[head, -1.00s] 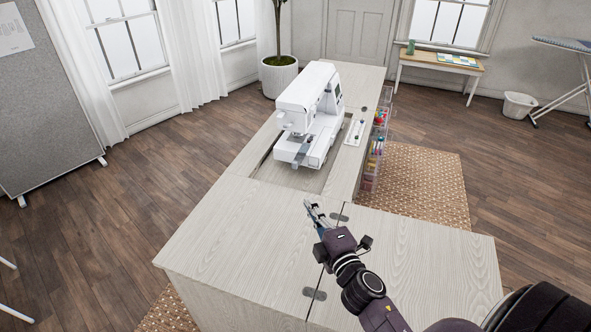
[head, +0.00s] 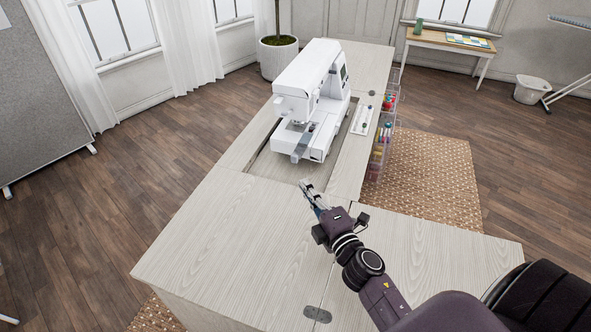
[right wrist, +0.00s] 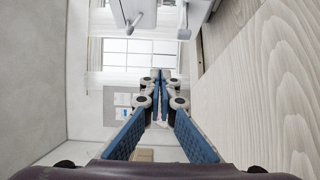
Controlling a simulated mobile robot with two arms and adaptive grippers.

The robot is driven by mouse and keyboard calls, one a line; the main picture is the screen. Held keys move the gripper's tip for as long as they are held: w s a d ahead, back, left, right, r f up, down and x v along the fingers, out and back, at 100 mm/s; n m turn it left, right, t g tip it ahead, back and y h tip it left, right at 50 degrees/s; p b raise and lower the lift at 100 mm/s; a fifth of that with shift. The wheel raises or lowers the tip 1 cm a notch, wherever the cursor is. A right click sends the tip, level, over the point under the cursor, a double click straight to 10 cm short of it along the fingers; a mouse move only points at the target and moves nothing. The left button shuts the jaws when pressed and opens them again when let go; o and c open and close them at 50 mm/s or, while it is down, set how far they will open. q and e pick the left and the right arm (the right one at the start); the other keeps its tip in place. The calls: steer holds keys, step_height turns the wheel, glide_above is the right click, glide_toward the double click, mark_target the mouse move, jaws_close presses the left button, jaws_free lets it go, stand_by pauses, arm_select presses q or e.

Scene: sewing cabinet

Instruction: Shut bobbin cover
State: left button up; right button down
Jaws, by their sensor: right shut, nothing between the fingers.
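The white sewing machine (head: 310,90) stands in the recess of the cabinet top. A grey flap (head: 300,148), which looks like the bobbin cover, sticks out at the front of its lower arm and seems to be open. Its hinge is too small to make out. My right gripper (head: 306,186) is shut and empty above the cabinet top, in front of the flap and apart from it. In the right wrist view its blue fingers meet (right wrist: 160,85), and part of the machine (right wrist: 198,10) shows at the top edge. My left gripper is not in view.
The pale cabinet top (head: 220,230) is clear in front of the machine. A small white tray (head: 362,120) lies right of the machine. Clear drawers (head: 381,145) with coloured items hang on the cabinet's right side. A potted plant (head: 278,57) stands behind.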

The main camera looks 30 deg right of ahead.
steer(key=f+b, duration=0.1)
steer(key=f, duration=0.1)
steer(key=f+b, duration=0.2)
steer(key=shift+w+d+f, duration=0.15)
steer(key=shift+w, duration=0.3)
steer(key=w, duration=0.9)
steer(key=shift+w+d+p, duration=0.25)
steer(key=shift+p, duration=0.05)
steer(key=shift+w+d, duration=0.85)
steer(key=shift+d, duration=0.05)
steer(key=shift+w+d, duration=0.45)
steer(key=shift+d, duration=0.15)
